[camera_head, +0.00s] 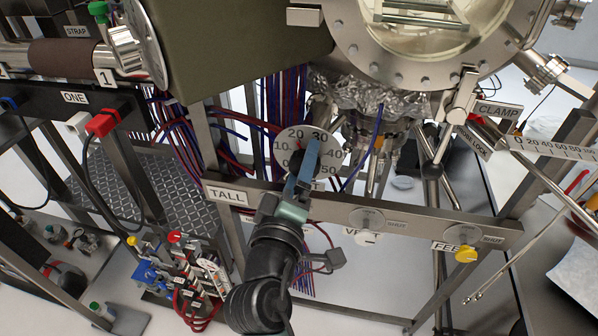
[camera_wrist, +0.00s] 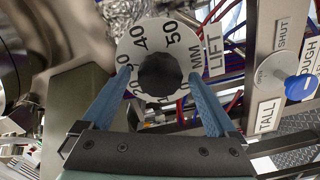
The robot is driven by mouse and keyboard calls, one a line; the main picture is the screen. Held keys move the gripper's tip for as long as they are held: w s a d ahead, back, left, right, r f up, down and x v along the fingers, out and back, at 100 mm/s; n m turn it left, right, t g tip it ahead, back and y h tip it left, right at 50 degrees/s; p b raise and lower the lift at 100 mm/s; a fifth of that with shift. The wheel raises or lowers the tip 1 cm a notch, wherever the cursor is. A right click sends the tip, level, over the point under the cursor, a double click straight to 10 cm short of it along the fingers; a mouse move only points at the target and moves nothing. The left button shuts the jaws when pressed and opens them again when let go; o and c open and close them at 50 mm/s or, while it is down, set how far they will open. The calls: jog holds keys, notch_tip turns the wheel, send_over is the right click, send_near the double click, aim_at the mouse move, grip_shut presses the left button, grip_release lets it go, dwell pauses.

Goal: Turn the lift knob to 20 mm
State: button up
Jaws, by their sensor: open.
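The lift knob (camera_wrist: 165,75) is a black round knob at the centre of a white dial (camera_wrist: 140,30) marked in tens up to 50 MM, next to a LIFT label (camera_wrist: 214,50). In the head view the dial (camera_head: 297,136) shows 20 and 30 along its top; my gripper covers most of the knob there. I cannot make out where a pointer stands. My gripper (camera_wrist: 159,74) is open, with one blue finger on each side of the knob. Gaps show between the fingers and the knob in the wrist view. In the head view my gripper (camera_head: 306,155) is in front of the dial.
A metal crossbar (camera_head: 335,208) with a TALL label (camera_head: 226,195) runs below the dial. It carries a white knob (camera_head: 366,238) and a yellow knob (camera_head: 466,255). Foil-wrapped piping (camera_head: 375,95) and red and blue cables (camera_head: 180,130) crowd the area behind the dial.

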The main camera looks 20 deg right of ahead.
jog(key=b+v, duration=0.1)
jog(key=v, duration=1.2)
jog(key=shift+b, duration=0.35)
